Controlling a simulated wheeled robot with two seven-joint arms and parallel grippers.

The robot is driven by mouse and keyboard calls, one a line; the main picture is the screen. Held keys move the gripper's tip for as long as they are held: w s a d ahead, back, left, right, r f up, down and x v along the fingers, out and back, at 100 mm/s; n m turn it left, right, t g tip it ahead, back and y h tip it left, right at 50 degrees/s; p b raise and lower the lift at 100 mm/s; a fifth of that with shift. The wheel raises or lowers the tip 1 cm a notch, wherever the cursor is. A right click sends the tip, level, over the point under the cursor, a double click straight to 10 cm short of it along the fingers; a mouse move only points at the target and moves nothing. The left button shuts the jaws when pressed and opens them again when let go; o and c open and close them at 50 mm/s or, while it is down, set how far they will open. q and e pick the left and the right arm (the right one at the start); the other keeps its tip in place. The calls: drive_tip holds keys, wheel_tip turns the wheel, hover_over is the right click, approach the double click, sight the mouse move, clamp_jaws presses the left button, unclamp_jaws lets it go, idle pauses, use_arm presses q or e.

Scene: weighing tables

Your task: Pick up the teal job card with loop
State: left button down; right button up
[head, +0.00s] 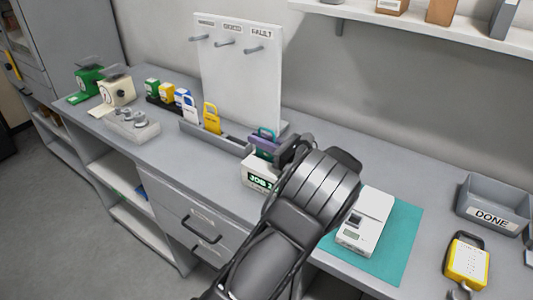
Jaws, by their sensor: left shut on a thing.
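The teal job card with loop (267,131) is at the right end of the grey card rack (218,138). Its loop shows above my left gripper's fingers, and most of its body is hidden. My left gripper (265,145) is shut on the teal card. I cannot tell whether the card's lower edge still touches the rack. My right gripper is not in view.
A white display box reading JOB (257,178) stands just in front of the gripper. A yellow card (211,118) and a white-blue card (190,108) stand in the rack. Behind is a hook board (240,80). A scale (366,220), DONE bin (490,215) and yellow device (466,262) are right.

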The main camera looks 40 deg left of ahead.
use_arm(q)
wheel_tip(320, 180, up, 10)
drive_tip(key=shift+r+b, duration=0.1)
drive_tip(key=shift+b, duration=0.3)
idle(0.3)
idle(0.5)
